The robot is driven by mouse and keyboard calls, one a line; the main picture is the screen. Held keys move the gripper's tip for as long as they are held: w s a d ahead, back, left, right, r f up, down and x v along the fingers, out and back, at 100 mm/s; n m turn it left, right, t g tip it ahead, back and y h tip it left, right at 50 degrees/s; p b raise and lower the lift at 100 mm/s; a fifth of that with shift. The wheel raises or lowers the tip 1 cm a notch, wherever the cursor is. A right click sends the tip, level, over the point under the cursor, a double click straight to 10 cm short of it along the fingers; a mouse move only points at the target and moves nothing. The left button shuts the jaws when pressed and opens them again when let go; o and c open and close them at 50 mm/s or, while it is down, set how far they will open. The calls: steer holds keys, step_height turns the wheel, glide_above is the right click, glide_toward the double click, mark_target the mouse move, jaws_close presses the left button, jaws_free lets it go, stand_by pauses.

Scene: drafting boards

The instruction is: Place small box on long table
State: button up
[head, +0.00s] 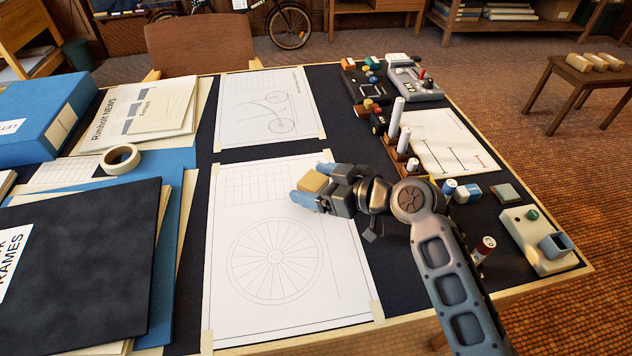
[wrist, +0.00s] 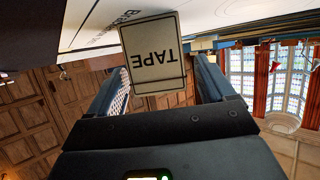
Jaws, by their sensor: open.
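The small box (head: 313,181) is tan in the head view, at the upper part of the wheel drawing. In the wrist view it shows a pale face marked TAPE (wrist: 153,50). My gripper (head: 307,190) is open, with its blue-grey fingers on either side of the box. In the wrist view the box lies between the fingertips of my gripper (wrist: 158,82), with a gap visible beside it. I cannot tell whether the box's underside touches the sheet. The long table (head: 212,185) has a dark top with a pale wooden edge and fills the middle of the head view.
A tape roll (head: 121,159), a blue box file (head: 40,120) and dark folders (head: 80,265) cover the left side. Small holders with cylinders (head: 395,120) and devices (head: 540,240) line the right. A small side table (head: 580,75) bears several tan boxes. A chair (head: 200,45) stands behind.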

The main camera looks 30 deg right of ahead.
steer(key=v, duration=1.2)
steer(key=shift+r+b, duration=0.2)
steer(key=shift+b, duration=0.1)
steer(key=shift+s, duration=0.1)
